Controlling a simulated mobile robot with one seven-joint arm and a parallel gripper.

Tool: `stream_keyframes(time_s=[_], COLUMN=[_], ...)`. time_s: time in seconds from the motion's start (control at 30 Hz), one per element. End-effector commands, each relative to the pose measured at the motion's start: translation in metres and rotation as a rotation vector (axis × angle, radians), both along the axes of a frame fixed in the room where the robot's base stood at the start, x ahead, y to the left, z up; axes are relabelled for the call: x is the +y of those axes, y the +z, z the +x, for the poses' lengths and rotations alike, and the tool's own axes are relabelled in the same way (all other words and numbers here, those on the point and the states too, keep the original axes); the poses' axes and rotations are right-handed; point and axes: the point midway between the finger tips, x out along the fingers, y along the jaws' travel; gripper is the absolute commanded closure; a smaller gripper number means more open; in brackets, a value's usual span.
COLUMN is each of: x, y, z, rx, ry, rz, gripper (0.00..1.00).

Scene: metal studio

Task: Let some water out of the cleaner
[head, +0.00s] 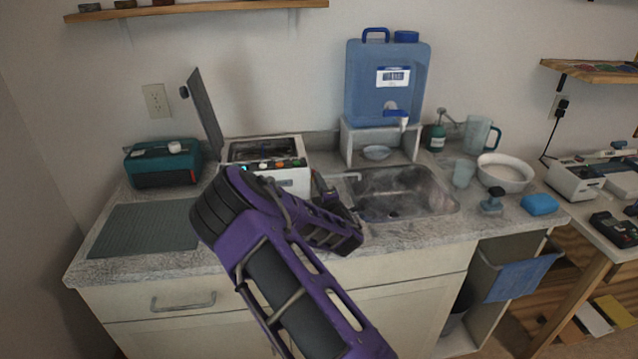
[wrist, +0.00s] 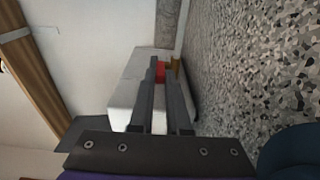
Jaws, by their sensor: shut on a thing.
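The cleaner (head: 292,182) is a white box with coloured controls on its front, standing on the counter left of the sink. Its dark lid (head: 205,112) stands open, and the basin inside looks dark; the water level cannot be made out. My gripper (wrist: 163,75) is at the cleaner's right side, its fingers shut on a small red part, likely the drain valve's handle (wrist: 160,70). The cleaner's white body (wrist: 123,92) shows behind the fingers in the wrist view. In the head view my arm hides the fingertips and the red part. No flowing water is visible.
The sink (head: 405,195) lies right of my gripper. A blue water container (head: 360,90) stands on a white stand behind it. A teal box (head: 150,168) and a grey mat (head: 140,230) are on the left. A pitcher, cup and bowl (head: 507,180) stand right of the sink.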

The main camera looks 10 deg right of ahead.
Motion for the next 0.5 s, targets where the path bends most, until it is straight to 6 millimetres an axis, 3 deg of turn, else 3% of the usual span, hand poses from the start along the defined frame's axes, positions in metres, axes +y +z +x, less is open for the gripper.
stream_keyframes(time_s=[0.5], x=[0.0069], y=[-0.0003], z=[-0.0004], rx=[0.0], ry=[-0.109], rz=[0.0], gripper=[1.0])
